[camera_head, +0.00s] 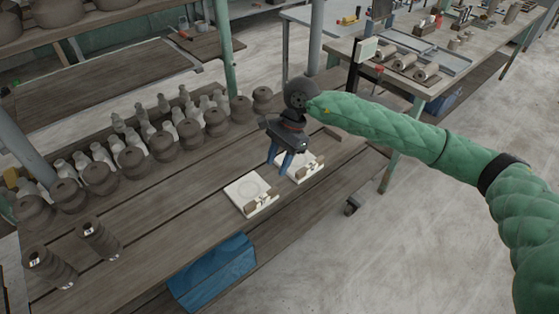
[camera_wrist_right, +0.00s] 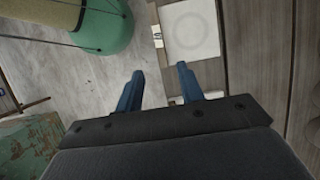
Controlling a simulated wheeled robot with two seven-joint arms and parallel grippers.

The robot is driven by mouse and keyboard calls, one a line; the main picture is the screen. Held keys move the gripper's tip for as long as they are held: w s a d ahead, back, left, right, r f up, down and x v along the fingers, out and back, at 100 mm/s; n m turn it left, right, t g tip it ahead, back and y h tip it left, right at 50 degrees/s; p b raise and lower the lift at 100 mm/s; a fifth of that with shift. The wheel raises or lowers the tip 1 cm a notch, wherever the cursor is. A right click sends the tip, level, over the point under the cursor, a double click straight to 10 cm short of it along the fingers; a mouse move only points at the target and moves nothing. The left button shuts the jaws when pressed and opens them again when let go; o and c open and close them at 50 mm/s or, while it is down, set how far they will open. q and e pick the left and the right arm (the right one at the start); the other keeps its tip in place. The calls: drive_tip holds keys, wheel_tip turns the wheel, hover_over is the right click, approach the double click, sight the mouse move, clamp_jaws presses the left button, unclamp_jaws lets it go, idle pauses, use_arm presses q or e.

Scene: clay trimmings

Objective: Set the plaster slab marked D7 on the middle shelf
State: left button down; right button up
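Two pale square plaster slabs lie flat on the near wooden table (camera_head: 165,230). The nearer slab (camera_head: 247,187) has a faint round mark on top and small brown pieces on its front edge; it also shows in the right wrist view (camera_wrist_right: 190,28). The farther slab (camera_head: 308,171) is partly hidden by my right gripper (camera_head: 281,160). I cannot read D7 on either. My right gripper's blue fingers stand apart, pointing down at the farther slab's left side, with nothing visibly held between them (camera_wrist_right: 160,72). My left gripper is out of view. I cannot tell which surface is the middle shelf.
Rows of brown pots (camera_head: 133,161) and pale bottles (camera_head: 103,157) stand along the table's back. A blue object (camera_head: 213,272) is below the front edge. Another bench (camera_head: 440,85) stands at the back right.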

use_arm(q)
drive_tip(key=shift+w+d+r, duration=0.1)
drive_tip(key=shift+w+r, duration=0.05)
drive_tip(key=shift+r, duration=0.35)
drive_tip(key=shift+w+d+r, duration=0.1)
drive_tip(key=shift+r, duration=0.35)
use_arm(e)
drive_tip(key=shift+w+d+r, duration=0.1)
drive_tip(key=shift+d+r, duration=0.1)
drive_tip(key=shift+r, duration=0.35)
